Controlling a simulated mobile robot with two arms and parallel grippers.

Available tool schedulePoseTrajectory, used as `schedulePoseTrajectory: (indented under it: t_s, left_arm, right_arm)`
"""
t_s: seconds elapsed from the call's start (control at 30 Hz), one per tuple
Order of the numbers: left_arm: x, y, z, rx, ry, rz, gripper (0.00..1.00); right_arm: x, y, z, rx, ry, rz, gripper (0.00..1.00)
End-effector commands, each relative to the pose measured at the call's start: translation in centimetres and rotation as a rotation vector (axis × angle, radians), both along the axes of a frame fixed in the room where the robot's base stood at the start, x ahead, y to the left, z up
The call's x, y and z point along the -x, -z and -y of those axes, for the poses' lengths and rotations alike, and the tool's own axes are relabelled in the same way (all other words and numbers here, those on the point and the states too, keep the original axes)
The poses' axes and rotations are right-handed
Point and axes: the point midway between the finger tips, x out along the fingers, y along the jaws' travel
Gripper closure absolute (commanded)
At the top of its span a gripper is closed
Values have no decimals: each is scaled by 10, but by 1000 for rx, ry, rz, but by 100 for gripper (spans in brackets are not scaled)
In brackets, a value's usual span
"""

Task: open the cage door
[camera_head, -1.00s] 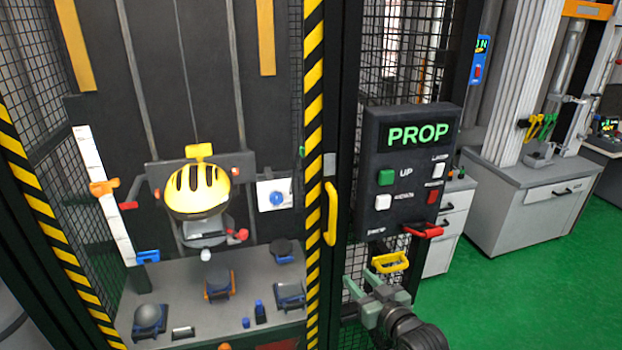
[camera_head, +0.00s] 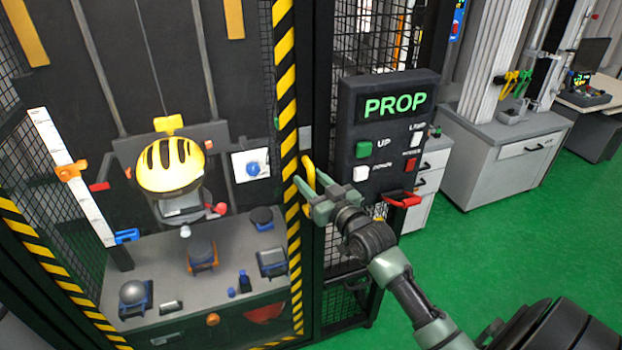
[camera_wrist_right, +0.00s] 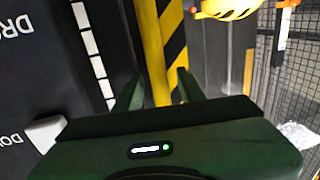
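The cage door (camera_head: 286,95) has a black and yellow striped edge and looks shut. Its upright yellow handle (camera_head: 309,170) is beside that edge. My right gripper (camera_head: 308,193) is at the handle's lower part. In the right wrist view the yellow handle (camera_wrist_right: 153,45) runs up between the two fingers (camera_wrist_right: 160,88). The fingers are apart, with a gap visible beside the handle. I cannot tell how deep the handle sits between them. My left gripper is not in view.
A black control panel (camera_head: 388,130) reading PROP, with buttons and a red lever (camera_head: 402,199), stands right of the handle, close to my arm. Inside the cage a yellow helmet (camera_head: 170,167) hangs above a grey bench (camera_head: 235,230). Green floor (camera_head: 470,240) is open at the right.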

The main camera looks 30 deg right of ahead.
Motion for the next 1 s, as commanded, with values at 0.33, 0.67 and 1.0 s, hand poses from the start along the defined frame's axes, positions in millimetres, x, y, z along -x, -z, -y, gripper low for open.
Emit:
schedulePoseTrajectory:
  t_s: [0.33,0.67,1.0]
  left_arm:
    - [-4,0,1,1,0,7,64]
    - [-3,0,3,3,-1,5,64]
    - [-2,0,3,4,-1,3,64]
  right_arm:
    - [0,1,0,0,0,-1,99]
    - [0,1,0,0,0,-1,100]
    - [0,1,0,0,0,-1,100]
